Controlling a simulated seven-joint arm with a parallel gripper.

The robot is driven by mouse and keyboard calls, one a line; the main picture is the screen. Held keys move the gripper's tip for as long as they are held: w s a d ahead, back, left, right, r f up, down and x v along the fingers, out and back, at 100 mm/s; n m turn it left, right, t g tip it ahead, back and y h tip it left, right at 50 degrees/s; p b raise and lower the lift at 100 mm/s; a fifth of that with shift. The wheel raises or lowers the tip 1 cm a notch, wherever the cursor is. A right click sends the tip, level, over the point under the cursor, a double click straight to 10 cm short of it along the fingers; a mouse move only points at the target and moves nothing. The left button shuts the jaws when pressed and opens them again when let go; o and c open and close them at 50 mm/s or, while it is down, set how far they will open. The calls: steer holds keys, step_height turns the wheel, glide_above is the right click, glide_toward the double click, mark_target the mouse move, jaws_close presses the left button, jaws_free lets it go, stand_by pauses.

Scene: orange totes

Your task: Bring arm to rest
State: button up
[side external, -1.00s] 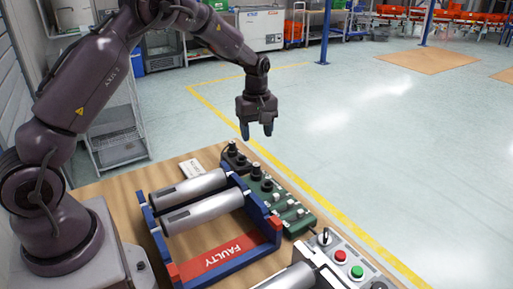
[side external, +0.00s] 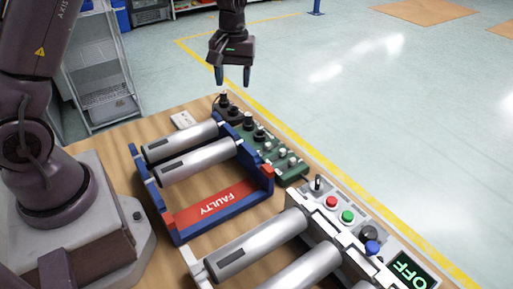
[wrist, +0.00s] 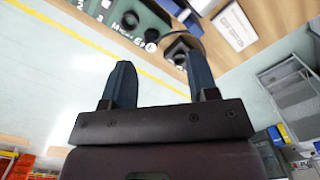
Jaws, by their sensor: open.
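My gripper (side external: 233,77) hangs above the far edge of the wooden table, fingers pointing down, near the dark end of a green control box. Its two fingers are apart with nothing between them. The wrist view also shows my gripper (wrist: 157,80) with both dark blue fingers spread and empty. Below it in that view are the green box (wrist: 125,18) with knobs and a dark round-topped part (wrist: 182,45). My gripper touches nothing that I can see.
A blue and red rack marked FAULTY (side external: 222,204) holds two grey cylinders (side external: 196,161). A light rack (side external: 195,266) with more cylinders and a button panel (side external: 345,210) stand at the front right. A white card (side external: 183,119) lies on the table (side external: 118,128). A wire shelf (side external: 103,75) stands behind.

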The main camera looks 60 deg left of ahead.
steer(key=s+d+r+m+t, duration=0.3)
steer(key=s+d+r+m, duration=0.2)
steer(key=s, duration=0.5)
steer(key=s+d+r+m+t, duration=0.3)
steer(key=s+d+r+m, duration=0.2)
steer(key=s+r, duration=0.5)
steer(key=shift+s+d+r, duration=0.2)
steer(key=shift+s+d, duration=0.25)
steer(key=shift+s, duration=0.05)
